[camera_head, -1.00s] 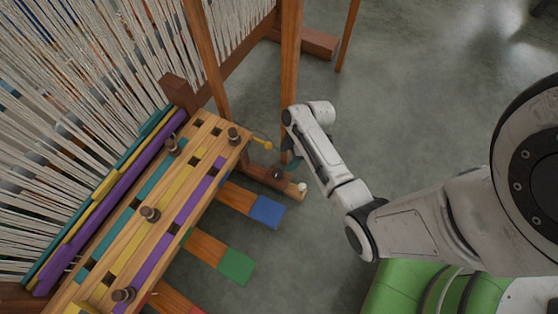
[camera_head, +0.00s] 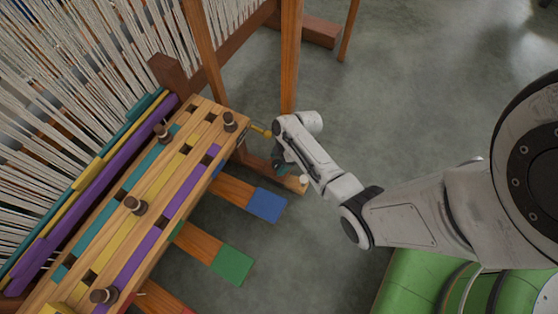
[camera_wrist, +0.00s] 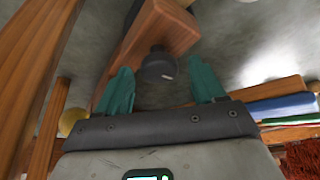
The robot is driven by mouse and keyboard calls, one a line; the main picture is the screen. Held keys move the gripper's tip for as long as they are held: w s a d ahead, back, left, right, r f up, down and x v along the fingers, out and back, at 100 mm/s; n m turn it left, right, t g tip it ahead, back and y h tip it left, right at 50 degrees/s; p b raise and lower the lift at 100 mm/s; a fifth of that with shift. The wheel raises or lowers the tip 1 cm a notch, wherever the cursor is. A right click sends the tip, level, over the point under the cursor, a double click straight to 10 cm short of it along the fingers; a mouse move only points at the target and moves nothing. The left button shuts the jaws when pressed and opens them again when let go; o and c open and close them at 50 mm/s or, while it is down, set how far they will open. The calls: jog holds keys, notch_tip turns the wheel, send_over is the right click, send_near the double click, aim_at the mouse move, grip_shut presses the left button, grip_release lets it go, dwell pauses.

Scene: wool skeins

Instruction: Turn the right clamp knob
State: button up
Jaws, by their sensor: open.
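A dark round knob (camera_wrist: 158,66) stands out from the end of a wooden beam (camera_wrist: 172,32) in the wrist view. It looks like the right clamp knob. My gripper (camera_wrist: 162,82) is open, with one teal finger on each side of the knob. The knob lies between the fingertips or just beyond them, with gaps visible on both sides. In the head view my gripper (camera_head: 279,164) is at the low beam (camera_head: 258,165) beside the loom's right end. My arm and gripper mostly hide the knob there.
A yellow-tipped part (camera_head: 261,131) sticks out close to my wrist. A post (camera_head: 290,60) rises behind. The loom bench (camera_head: 170,180) with dark pegs is at left. Blue (camera_head: 266,205) and green (camera_head: 232,265) pedals lie below. Open floor is at right.

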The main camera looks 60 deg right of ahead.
jog(key=shift+f, duration=0.1)
jog(key=c, duration=1)
jog(key=shift+c, duration=0.2)
jog(key=shift+a+m+p, duration=0.1)
jog(key=shift+m+p, duration=0.2)
jog(key=shift+p, duration=0.05)
jog(key=m+t+h+p, duration=0.1)
jog(key=m+p, duration=0.1)
jog(key=m, duration=0.1)
jog(key=shift+a+m+p, duration=0.1)
jog(key=shift+m+p, duration=0.2)
jog(key=m+h+p, duration=0.2)
jog(key=m, duration=0.3)
jog(key=shift+a+p, duration=0.15)
jog(key=shift+p, duration=0.15)
jog(key=m+h, duration=0.2)
jog(key=m, duration=0.3)
jog(key=shift+a, duration=0.1)
jog(key=shift+m+g+h+b, duration=0.4)
jog(key=shift+m+h, duration=0.2)
jog(key=shift+m, duration=1.2)
